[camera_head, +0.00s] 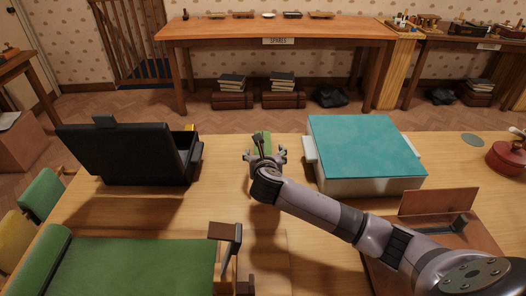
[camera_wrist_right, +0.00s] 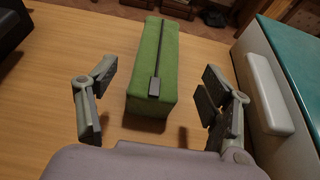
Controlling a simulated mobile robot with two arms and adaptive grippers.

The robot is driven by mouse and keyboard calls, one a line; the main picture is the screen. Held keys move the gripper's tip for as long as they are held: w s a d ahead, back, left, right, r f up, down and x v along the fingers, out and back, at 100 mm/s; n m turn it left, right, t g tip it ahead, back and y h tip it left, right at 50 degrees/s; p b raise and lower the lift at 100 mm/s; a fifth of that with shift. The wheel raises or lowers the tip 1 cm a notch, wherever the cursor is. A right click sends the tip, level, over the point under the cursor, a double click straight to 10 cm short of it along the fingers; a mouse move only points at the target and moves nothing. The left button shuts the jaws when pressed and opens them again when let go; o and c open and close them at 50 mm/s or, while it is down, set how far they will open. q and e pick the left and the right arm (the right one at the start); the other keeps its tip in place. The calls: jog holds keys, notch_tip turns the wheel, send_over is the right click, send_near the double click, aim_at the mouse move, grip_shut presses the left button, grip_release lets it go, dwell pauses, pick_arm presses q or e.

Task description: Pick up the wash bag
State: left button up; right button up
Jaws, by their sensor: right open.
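The wash bag (camera_wrist_right: 154,68) is a green, box-shaped bag with a dark zip along its top and a grey pull tab at the near end. It lies on the wooden table, and in the head view it (camera_head: 262,139) is partly hidden behind my right gripper. My right gripper (camera_head: 265,157) is open. In the right wrist view its fingers (camera_wrist_right: 155,105) stand apart to the left and right of the bag's near end, with gaps on both sides. The bag extends away beyond the fingertips. My left gripper does not show.
A box with a teal lid (camera_head: 365,146) and a pale side handle stands close to the right of the bag. An open black case (camera_head: 129,155) stands to the left. A red round pot (camera_head: 509,157) is at far right.

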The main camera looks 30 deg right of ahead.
jog(key=shift+x, duration=2.9)
jog(key=shift+r, duration=0.1)
jog(key=c, duration=1.4)
